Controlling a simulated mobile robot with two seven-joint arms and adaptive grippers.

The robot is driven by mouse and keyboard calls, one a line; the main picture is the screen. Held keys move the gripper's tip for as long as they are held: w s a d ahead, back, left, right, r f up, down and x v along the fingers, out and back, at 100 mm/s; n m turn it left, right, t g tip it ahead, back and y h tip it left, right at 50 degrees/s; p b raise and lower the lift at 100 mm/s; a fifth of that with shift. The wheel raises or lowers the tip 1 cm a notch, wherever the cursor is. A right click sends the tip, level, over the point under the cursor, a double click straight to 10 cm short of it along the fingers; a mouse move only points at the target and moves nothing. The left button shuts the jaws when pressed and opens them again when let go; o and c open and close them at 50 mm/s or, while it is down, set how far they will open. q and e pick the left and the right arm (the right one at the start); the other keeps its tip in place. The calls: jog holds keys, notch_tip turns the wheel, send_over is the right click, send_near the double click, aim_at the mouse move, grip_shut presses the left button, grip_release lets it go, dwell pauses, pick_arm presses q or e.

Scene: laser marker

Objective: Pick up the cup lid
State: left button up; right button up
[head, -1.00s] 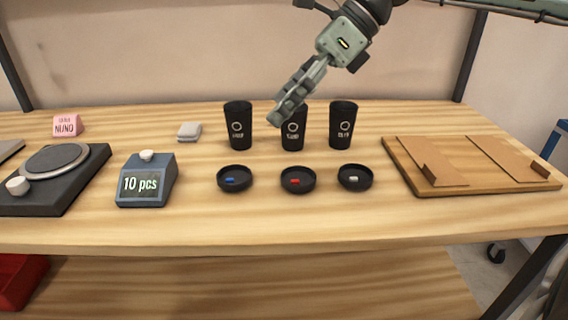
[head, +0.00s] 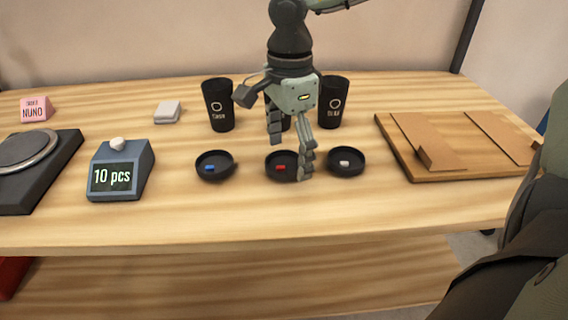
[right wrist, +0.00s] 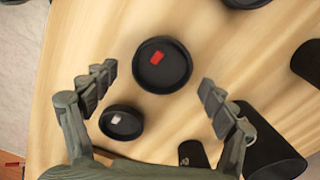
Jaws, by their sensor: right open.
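Three round black cup lids lie in a row on the wooden table: one with a blue tab (head: 216,177), a middle one with a red tab (head: 272,172) and one with a white tab (head: 346,171). My right gripper (head: 289,156) is open and empty, pointing down at the red-tab lid and partly covering it in the head view. In the right wrist view the red-tab lid (right wrist: 163,78) lies just beyond the gap between the spread fingers (right wrist: 158,90). The white-tab lid (right wrist: 121,132) is nearer the left finger there. My left gripper is out of view.
Black cups stand behind the lids, a left one (head: 218,110) and a right one (head: 333,108); the middle one is mostly hidden by my arm. A counter (head: 121,177) reading "10 pcs" stands left, a wooden board (head: 395,150) right. The table front (head: 250,220) is clear.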

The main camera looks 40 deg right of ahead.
jog(key=shift+f, duration=0.45)
jog(key=shift+c, duration=0.2)
jog(key=c, duration=1)
jog(key=shift+r, duration=0.1)
